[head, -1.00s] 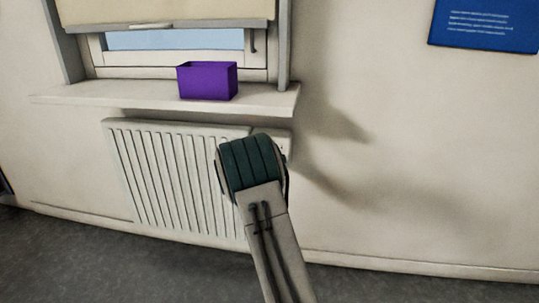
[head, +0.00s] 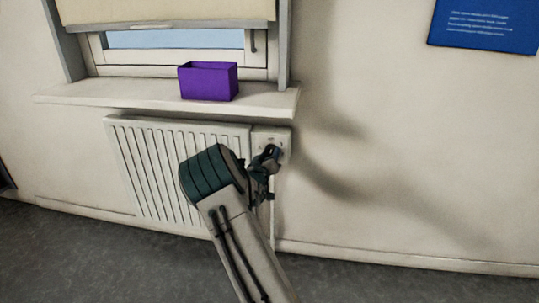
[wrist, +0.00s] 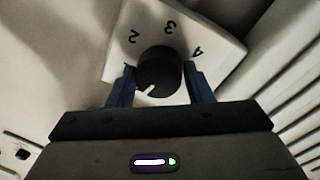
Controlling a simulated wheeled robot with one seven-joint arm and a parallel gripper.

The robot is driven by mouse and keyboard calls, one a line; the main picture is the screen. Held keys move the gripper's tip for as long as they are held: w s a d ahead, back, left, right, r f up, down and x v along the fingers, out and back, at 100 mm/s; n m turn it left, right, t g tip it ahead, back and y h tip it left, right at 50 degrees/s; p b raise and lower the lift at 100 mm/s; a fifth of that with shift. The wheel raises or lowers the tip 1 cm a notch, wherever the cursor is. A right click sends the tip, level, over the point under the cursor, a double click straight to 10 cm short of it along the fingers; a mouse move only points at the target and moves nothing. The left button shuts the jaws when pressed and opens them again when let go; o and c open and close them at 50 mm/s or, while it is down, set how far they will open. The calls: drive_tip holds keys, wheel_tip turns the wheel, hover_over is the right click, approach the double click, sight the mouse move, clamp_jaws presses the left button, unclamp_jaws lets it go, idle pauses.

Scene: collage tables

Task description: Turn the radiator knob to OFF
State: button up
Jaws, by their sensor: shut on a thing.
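The radiator knob (wrist: 159,68) is round and dark, with a pale pointer mark on its face. In the wrist view the mark points to the lower left. The knob sits on a white plate (wrist: 222,58) that shows the numbers 2, 3 and 4 on its far side; no OFF label is visible. My gripper (wrist: 160,80) has its blue fingers on the left and right of the knob, shut on it. In the head view my gripper (head: 272,153) is at the plate (head: 284,140) right of the radiator (head: 165,165), and hides the knob.
A window sill (head: 120,98) juts out above the radiator, with a purple box (head: 208,83) on it. A blue sign (head: 485,25) hangs on the wall at upper right. The wall right of the plate is bare, and the grey floor (head: 90,255) in front is clear.

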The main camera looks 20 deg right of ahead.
drive_tip(key=shift+s+d+f+n, duration=0.1)
drive_tip(key=shift+d+n, duration=0.05)
drive_tip(key=shift+n, duration=1.15)
drive_tip(key=o, duration=1)
drive_tip(key=shift+d, duration=0.1)
drive_tip(key=shift+a, duration=0.2)
drive_tip(key=p+v, duration=0.3)
drive_tip(key=v, duration=1)
drive_tip(key=shift+s+a, duration=0.15)
drive_tip(key=shift+s, duration=0.2)
